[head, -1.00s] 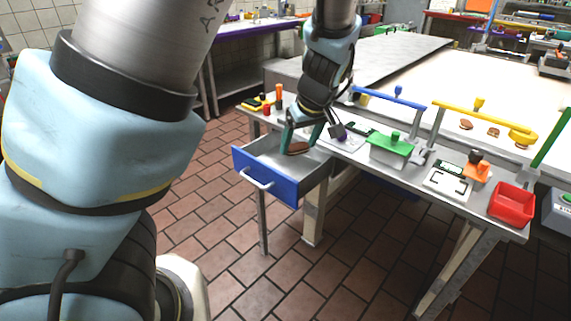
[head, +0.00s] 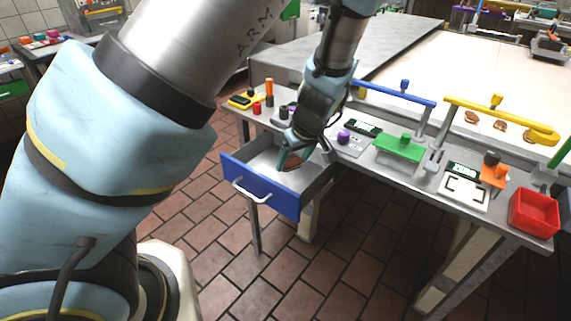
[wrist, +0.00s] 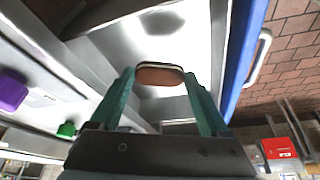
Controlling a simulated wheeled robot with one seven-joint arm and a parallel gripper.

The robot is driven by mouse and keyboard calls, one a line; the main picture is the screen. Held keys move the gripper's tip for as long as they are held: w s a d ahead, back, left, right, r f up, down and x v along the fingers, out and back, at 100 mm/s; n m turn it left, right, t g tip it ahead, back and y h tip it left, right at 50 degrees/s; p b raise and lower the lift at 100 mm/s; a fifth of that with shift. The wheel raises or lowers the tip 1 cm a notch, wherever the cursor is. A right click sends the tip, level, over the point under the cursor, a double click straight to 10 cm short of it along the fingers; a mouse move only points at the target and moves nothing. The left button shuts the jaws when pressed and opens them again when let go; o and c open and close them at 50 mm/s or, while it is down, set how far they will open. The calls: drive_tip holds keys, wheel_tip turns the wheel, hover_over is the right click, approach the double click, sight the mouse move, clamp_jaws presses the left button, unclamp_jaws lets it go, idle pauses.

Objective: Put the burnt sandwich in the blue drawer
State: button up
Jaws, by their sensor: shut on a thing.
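The blue drawer (head: 262,184) is pulled open at the left end of the workbench, with a white handle on its front. My gripper (head: 291,158) is low over the open drawer. It is shut on a brown sandwich (head: 292,164), partly hidden by the fingers in the head view. In the wrist view the sandwich (wrist: 160,76) shows as a brown rounded slab with a pale layer, between the teal fingertips (wrist: 160,82). The pale drawer interior lies behind it. I cannot tell whether the sandwich touches the drawer floor.
Several brown sandwiches (head: 500,125) lie on the pale conveyor behind the bench. The bench top holds a green-lidded device (head: 399,148), a red bin (head: 534,212) and small coloured knobs. Yellow and blue rails stand along its back edge.

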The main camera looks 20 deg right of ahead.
sight(292, 163)
wheel_tip(292, 163, down, 3)
drive_tip(key=shift+f, duration=0.2)
drive_tip(key=shift+w+f+p, duration=0.15)
drive_tip(key=shift+f+p, duration=0.05)
drive_tip(key=shift+p, duration=0.1)
drive_tip(key=shift+w+a+p, duration=0.1)
drive_tip(key=shift+w+p, duration=0.2)
drive_tip(key=shift+w, duration=0.3)
drive_tip(key=shift+w+a+f+p, duration=0.1)
drive_tip(key=shift+w+f+p, duration=0.05)
drive_tip(key=shift+w+p, duration=0.4)
drive_tip(key=shift+w+a+f+p, duration=0.15)
drive_tip(key=shift+w+p, duration=0.2)
drive_tip(key=shift+w, duration=0.3)
drive_tip(key=shift+d+f, duration=0.15)
drive_tip(key=shift+f, duration=0.2)
drive_tip(key=shift+f, duration=0.1)
drive_tip(key=o, duration=1)
drive_tip(key=shift+o, duration=0.2)
